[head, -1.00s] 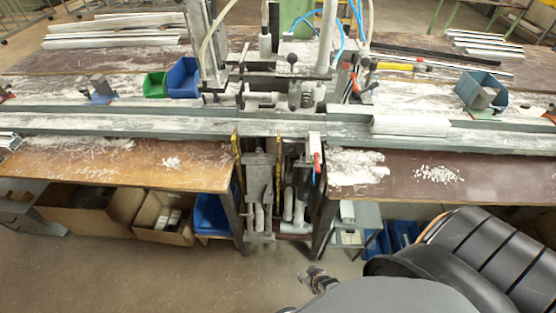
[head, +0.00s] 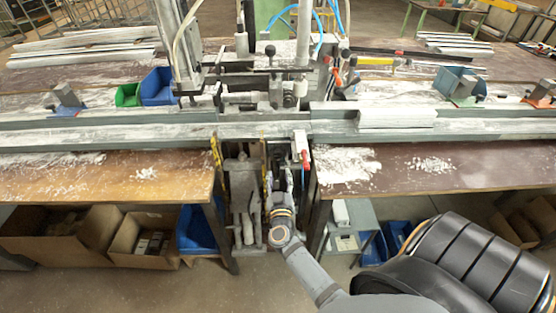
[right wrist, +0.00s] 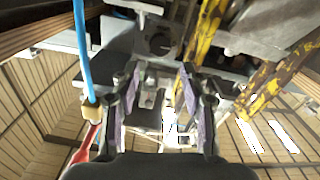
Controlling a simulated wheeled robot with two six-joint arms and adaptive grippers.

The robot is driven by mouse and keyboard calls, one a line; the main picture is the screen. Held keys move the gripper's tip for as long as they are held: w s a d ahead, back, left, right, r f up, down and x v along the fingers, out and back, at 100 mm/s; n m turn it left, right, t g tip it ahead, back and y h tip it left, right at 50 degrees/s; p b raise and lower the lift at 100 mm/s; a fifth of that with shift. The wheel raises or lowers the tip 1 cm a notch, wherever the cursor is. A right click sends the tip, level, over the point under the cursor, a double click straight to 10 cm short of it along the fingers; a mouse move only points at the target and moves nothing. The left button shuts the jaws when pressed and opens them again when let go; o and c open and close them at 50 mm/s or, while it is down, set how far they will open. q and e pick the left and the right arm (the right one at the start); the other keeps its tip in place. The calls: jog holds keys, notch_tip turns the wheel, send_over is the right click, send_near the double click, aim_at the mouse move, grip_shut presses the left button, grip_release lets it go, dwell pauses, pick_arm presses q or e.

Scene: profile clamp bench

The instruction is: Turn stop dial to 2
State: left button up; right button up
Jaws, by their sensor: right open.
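My right gripper (head: 282,178) is in front of the gap between the two bench tops, below the clamp station in the head view. Its fingers also show in the right wrist view (right wrist: 157,75), spread apart with nothing held between them. A dark round part (right wrist: 163,40) lies beyond the fingertips there, apart from them; I cannot tell whether it is the stop dial. No dial numbers can be read in either view. The clamp station (head: 270,90) stands behind the rail. My left gripper is not in view.
A red-handled lever (head: 304,155) hangs at the rail's front edge, close to my right gripper. A long metal rail (head: 100,135) crosses both benches, with a white profile (head: 395,117) on it. Yellow-marked bars (right wrist: 205,30) and a blue hose (right wrist: 80,45) flank the fingers.

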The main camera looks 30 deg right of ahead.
aim_at(278, 156)
jog(key=x, duration=0.9)
jog(key=shift+w+b, duration=0.2)
jog(key=shift+b, duration=0.15)
jog(key=shift+c, duration=0.3)
jog(key=c, duration=0.8)
jog(key=shift+c, duration=0.2)
